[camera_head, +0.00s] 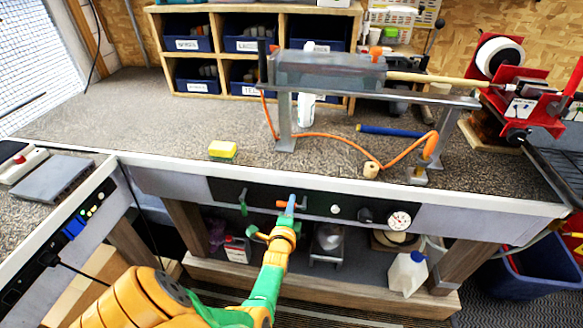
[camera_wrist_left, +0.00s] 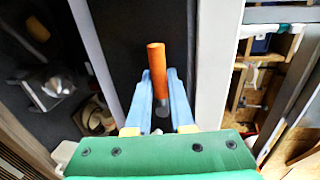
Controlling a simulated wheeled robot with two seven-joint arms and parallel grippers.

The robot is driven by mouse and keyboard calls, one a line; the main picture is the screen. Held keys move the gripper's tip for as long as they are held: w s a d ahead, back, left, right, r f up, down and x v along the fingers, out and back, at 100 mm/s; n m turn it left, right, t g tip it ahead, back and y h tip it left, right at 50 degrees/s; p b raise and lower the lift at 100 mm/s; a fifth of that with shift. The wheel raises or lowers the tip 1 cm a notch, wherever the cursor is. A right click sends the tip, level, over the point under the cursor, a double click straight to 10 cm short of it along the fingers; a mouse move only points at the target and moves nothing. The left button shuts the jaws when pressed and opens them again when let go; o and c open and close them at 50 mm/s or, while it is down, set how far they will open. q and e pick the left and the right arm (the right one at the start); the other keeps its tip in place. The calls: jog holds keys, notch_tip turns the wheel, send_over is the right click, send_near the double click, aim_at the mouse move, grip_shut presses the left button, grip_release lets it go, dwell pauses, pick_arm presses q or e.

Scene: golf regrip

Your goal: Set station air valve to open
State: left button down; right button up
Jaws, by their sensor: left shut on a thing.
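The air valve handle is an orange lever (camera_head: 282,204) on the dark front panel (camera_head: 320,206) under the bench top. It lies about level, along the panel's length. My left gripper (camera_head: 291,203) is at the panel, with its blue fingers shut around the lever. In the left wrist view the lever (camera_wrist_left: 156,57) sticks out past the fingertips, and the gripper (camera_wrist_left: 158,92) has a finger on each side of it. The valve's mount is mostly hidden by the fingers. My right gripper is in neither view.
The panel also holds a green handle (camera_head: 243,201), a white round knob (camera_head: 335,209), a black knob (camera_head: 365,215) and a gauge (camera_head: 399,220). A sponge (camera_head: 222,151) and an orange hose (camera_head: 340,138) lie on the bench. A jug (camera_head: 406,274) stands on the shelf below.

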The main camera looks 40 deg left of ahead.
pick_arm(q)
jog(key=c, duration=0.8)
grip_release()
jog(key=p+v, duration=0.4)
jog(key=v, duration=0.3)
jog(key=shift+s+a+p, duration=0.1)
jog(key=shift+p, duration=0.2)
